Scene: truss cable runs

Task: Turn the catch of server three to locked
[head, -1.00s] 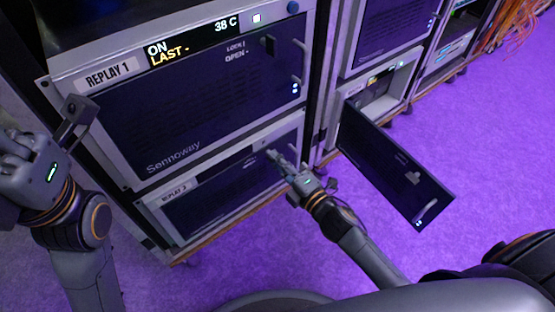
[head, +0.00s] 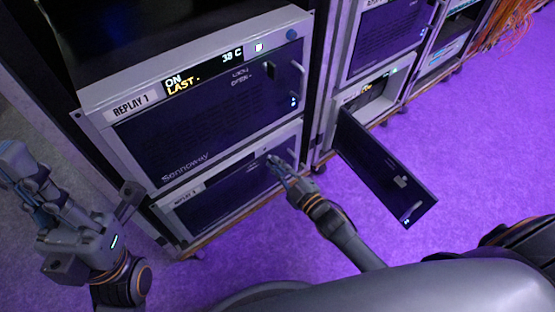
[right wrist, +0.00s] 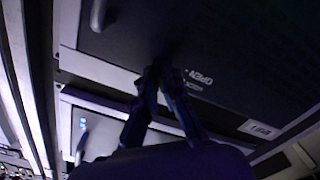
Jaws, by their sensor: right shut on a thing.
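The lower server in the near rack (head: 235,192) sits under the one marked Replay 1. The number on its own label (head: 188,196) is too small to read surely. My right gripper (head: 277,165) is at the right part of its front. In the right wrist view, the fingers (right wrist: 162,80) are shut on a small dark catch beside the upside-down word OPEN (right wrist: 198,77). The fingers hide most of the catch, so its angle cannot be told. My left gripper (head: 30,185) is raised at the left, away from the racks; its finger gap is unclear.
The Replay 1 server (head: 215,120) is above, with a lit display showing ON. In the rack to the right, a dark door panel (head: 385,165) hangs open over the floor, right of my right arm. Orange cables (head: 510,30) hang at the far right.

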